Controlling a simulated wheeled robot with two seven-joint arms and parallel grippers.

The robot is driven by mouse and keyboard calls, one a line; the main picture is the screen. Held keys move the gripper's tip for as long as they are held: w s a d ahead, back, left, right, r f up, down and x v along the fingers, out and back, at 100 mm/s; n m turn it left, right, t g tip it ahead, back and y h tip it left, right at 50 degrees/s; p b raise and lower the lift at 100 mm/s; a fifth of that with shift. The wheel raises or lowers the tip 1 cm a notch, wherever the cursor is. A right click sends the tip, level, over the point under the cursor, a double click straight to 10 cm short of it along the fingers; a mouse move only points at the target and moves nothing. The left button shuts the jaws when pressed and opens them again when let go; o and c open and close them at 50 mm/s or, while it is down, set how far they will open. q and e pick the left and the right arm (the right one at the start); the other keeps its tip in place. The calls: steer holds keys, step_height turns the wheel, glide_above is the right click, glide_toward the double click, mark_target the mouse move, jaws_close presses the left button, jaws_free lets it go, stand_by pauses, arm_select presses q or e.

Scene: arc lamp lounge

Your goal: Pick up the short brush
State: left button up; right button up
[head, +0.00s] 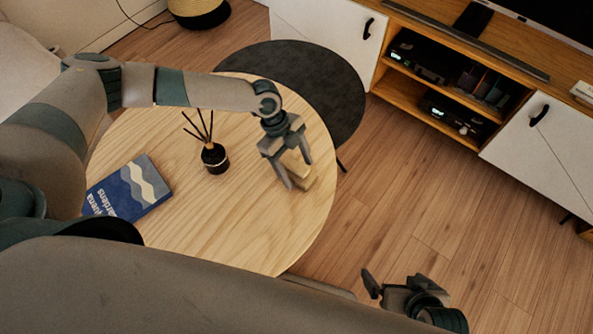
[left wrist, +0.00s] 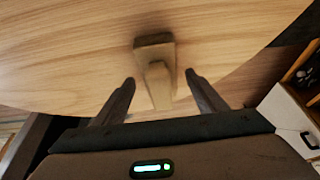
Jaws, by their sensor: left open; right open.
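The short brush (left wrist: 154,48) is a pale wooden block with a stubby grip. It sits on the round wooden table (head: 250,235) near the table's right edge. In the head view the brush (head: 301,178) is partly hidden by my left gripper (head: 298,172). My left gripper is open and points down over the brush. In the left wrist view its two fingers (left wrist: 160,90) stand on either side of the brush's grip, with gaps showing on both sides. My right gripper (head: 383,290) is open and empty, low at the bottom right, away from the table.
A reed diffuser (head: 214,158) with dark sticks and a blue book (head: 130,190) are on the table, left of the brush. A dark round table (head: 325,80) stands behind. A media cabinet (head: 400,85) is at upper right. The floor between is clear.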

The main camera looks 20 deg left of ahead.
mark_target(300, 166)
arm_select(q)
steer(key=c, duration=1.2)
steer(key=shift+r, duration=0.15)
steer(key=shift+r, duration=0.65)
step_height(300, 166, up, 3)
steer(key=shift+f, duration=0.15)
steer(key=s+d+r+p, duration=0.1)
steer(key=s+d+r, duration=0.5)
steer(key=s+d, duration=0.2)
steer(key=shift+s+r+p, duration=0.2)
steer(key=shift+r+p, duration=0.15)
steer(key=shift+r, duration=0.05)
arm_select(e)
steer(key=shift+s+d+g+h, duration=0.2)
steer(key=shift+s+d+g, duration=0.15)
steer(key=shift+d, duration=0.2)
steer(key=shift+s+d+g+h, duration=0.2)
steer(key=shift+s+d+g, duration=0.15)
steer(key=shift+d, duration=0.2)
steer(key=shift+s+f, duration=0.1)
steer(key=shift+s, duration=0.05)
